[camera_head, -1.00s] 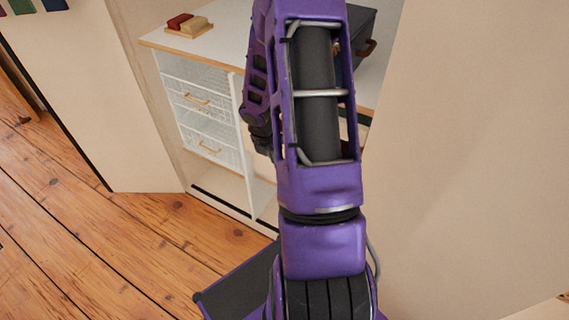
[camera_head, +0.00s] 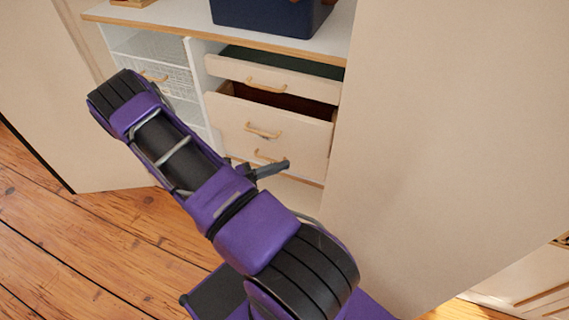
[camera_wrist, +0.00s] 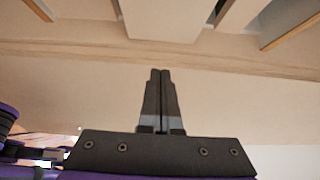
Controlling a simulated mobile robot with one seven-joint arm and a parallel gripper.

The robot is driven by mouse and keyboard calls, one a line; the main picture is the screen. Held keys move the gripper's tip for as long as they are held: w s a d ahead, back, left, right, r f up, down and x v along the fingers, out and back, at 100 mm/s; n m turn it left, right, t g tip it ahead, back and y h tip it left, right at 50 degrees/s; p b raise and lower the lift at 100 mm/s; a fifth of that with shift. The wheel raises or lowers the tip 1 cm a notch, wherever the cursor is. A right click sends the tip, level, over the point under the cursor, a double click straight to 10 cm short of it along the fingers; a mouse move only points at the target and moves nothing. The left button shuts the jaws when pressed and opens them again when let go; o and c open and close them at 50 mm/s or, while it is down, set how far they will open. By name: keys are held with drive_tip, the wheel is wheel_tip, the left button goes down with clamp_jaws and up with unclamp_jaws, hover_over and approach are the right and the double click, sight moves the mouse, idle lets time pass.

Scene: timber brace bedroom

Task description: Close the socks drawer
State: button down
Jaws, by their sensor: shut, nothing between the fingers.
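A white unit in the head view holds a column of cream drawers with brass handles. The top drawer (camera_head: 229,69) stands out and shows a dark green inside. The drawer below it (camera_head: 230,113) also stands out, further, and shows a dark reddish-brown inside. No label shows, so I cannot tell which one is the socks drawer. A lower handle (camera_head: 268,156) is partly hidden by my gripper (camera_head: 287,165). My gripper is shut and empty, in front of the lower drawer fronts; contact cannot be told. In the wrist view its fingers (camera_wrist: 160,72) are together before a pale surface.
White mesh baskets (camera_head: 150,68) are left of the drawers, partly behind my arm. A dark blue box (camera_head: 265,14) stands on the unit's top (camera_head: 180,22). A cream panel (camera_head: 430,130) closes off the right side. Wooden floor (camera_head: 80,240) is open at left.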

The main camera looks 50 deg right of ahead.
drive_tip(key=x, duration=0.3)
drive_tip(key=w+x, duration=0.1)
drive_tip(key=x, duration=0.2)
drive_tip(key=w+d+b+x, duration=0.1)
drive_tip(key=x, duration=0.3)
drive_tip(key=shift+w+d, duration=0.2)
drive_tip(key=shift+d, duration=0.1)
drive_tip(key=shift+s+d, duration=0.1)
